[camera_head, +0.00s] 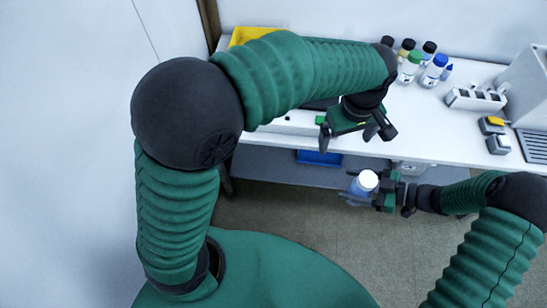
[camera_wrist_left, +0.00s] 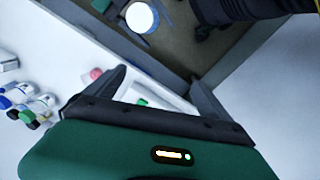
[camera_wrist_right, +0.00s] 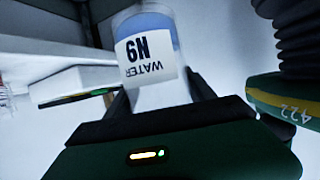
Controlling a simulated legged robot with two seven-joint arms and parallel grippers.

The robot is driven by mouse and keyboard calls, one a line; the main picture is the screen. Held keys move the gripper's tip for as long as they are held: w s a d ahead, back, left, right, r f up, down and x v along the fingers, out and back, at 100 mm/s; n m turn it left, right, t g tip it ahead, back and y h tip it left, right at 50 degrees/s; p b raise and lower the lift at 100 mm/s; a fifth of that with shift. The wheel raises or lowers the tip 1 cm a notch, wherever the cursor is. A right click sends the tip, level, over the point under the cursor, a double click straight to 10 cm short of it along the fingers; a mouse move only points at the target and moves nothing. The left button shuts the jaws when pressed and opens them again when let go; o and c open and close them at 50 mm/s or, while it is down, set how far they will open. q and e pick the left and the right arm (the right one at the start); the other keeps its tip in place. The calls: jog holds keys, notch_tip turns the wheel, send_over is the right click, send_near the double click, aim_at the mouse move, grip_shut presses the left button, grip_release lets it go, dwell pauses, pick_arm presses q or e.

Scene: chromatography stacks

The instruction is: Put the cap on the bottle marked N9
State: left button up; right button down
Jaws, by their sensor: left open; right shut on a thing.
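The bottle (camera_head: 364,186) is held in front of the bench by my right gripper (camera_head: 372,193), which is shut on it. In the right wrist view the bottle (camera_wrist_right: 148,28) shows a white label with N9 and WATER, upside down in the picture. Its white round top faces up in the head view and also shows in the left wrist view (camera_wrist_left: 140,17); I cannot tell whether this is a cap. My left gripper (camera_head: 348,140) is open over the bench's front edge, with no object seen between its fingers. It is higher in the picture than the bottle and apart from it.
Several bottles with coloured caps (camera_head: 409,68) stand at the back of the white bench (camera_head: 420,125). A white rack (camera_head: 474,99) and small grey devices (camera_head: 497,144) are to the right. A yellow tray (camera_head: 252,34) is at the back left. A blue bin (camera_head: 319,158) sits below the bench.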

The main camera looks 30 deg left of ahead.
jog(key=shift+a, duration=0.15)
jog(key=shift+r, duration=0.1)
pick_arm(q)
jog(key=s+a+f+m+t, duration=0.1)
jog(key=s+a+f+m, duration=0.3)
jog(key=a, duration=0.4)
jog(key=s+a+f+m, duration=0.4)
jog(key=s+a, duration=0.3)
jog(key=a, duration=0.2)
jog(key=shift+a+f+t, duration=0.25)
jog(key=shift+f+t, duration=0.15)
jog(key=shift+f, duration=0.3)
jog(key=shift+d, duration=0.1)
